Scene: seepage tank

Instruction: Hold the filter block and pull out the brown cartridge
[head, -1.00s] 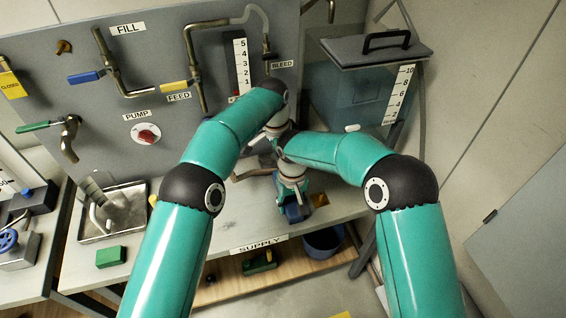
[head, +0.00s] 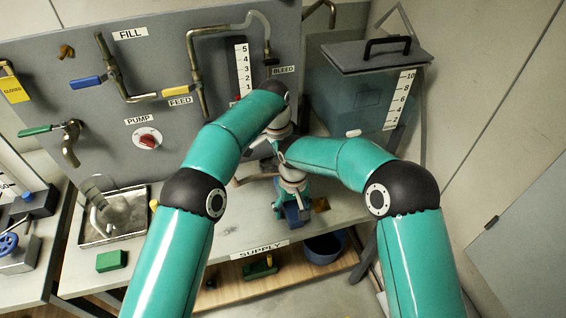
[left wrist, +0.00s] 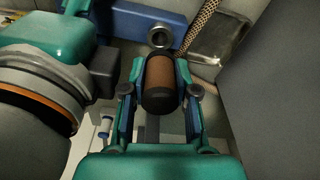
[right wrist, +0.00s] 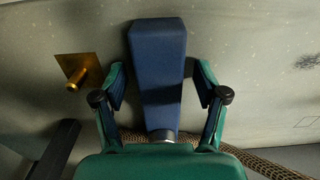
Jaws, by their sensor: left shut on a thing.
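The brown cartridge (left wrist: 160,72), a short cylinder with a dark end cap, sits between the fingers of my left gripper (left wrist: 160,88), which is shut on it. A round metal-ringed port (left wrist: 161,37) shows in the blue filter block (left wrist: 130,32) just beyond the cartridge; the cartridge looks clear of it. In the right wrist view the filter block (right wrist: 157,70) stands between the fingers of my right gripper (right wrist: 162,85). Those fingers are open, with a gap on each side. In the head view my right gripper (head: 291,203) is low over the bench; my arm hides the left gripper.
A brass plate with a peg (right wrist: 75,72) lies beside the block. A braided hose (left wrist: 200,22) runs close by. A metal tray (head: 112,232) and a green block (head: 111,261) are at left. The lidded tank (head: 355,95) stands behind right. Bench front is mostly clear.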

